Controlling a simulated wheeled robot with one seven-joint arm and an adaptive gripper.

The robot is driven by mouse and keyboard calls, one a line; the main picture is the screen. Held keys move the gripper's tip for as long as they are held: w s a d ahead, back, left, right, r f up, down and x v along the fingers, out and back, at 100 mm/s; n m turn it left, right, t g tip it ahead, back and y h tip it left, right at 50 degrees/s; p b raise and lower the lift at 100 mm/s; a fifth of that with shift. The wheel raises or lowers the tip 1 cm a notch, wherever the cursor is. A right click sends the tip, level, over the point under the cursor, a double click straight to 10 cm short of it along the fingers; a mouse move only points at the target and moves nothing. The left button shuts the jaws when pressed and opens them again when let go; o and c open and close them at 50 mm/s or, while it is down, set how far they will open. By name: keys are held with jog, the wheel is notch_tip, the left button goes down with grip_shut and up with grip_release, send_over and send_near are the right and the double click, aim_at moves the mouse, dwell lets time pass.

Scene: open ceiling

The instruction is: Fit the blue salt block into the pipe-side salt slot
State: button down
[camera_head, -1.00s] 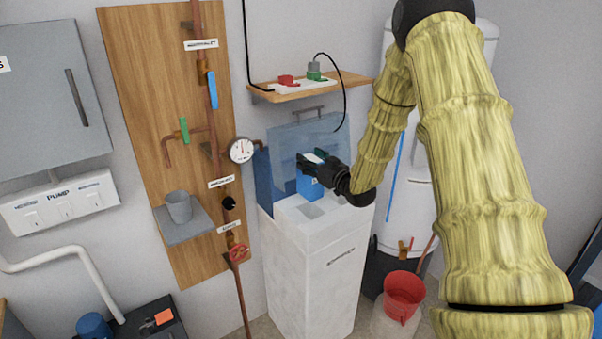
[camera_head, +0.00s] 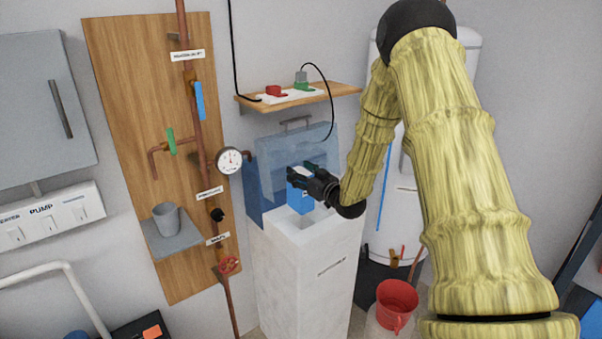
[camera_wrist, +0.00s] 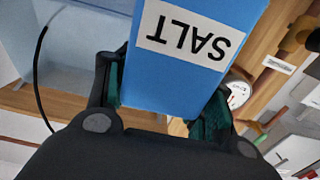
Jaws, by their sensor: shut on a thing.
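The blue salt block (camera_head: 299,200) is held by my gripper (camera_head: 305,180) above the open top of the white softener cabinet (camera_head: 305,275). In the wrist view the blue salt block (camera_wrist: 185,60) fills the space between the fingers, with a white "SALT" label that reads upside down. My gripper (camera_wrist: 165,110) is shut on it. Below the block, in the head view, a rectangular opening (camera_head: 297,221) shows in the cabinet top. The block appears upright and partly hidden by the fingers. I cannot tell if its lower end touches the cabinet.
A transparent bluish lid (camera_head: 280,155) stands raised behind the opening. A wooden shelf (camera_head: 340,88) with a power strip is above it. The pipe board (camera_head: 125,90) with a round gauge (camera_head: 229,160) is at the left. A red bucket (camera_head: 397,298) stands right of the cabinet.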

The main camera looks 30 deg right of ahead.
aim_at(301, 201)
jog(key=shift+f+b, duration=1.2)
jog(key=shift+f, duration=0.8)
jog(key=shift+f+b, duration=2.4)
jog(key=shift+f, duration=1.1)
dwell(2.1)
jog(key=c, duration=0.5)
grip_release()
jog(key=shift+s+a, duration=0.1)
jog(key=shift+a, duration=0.05)
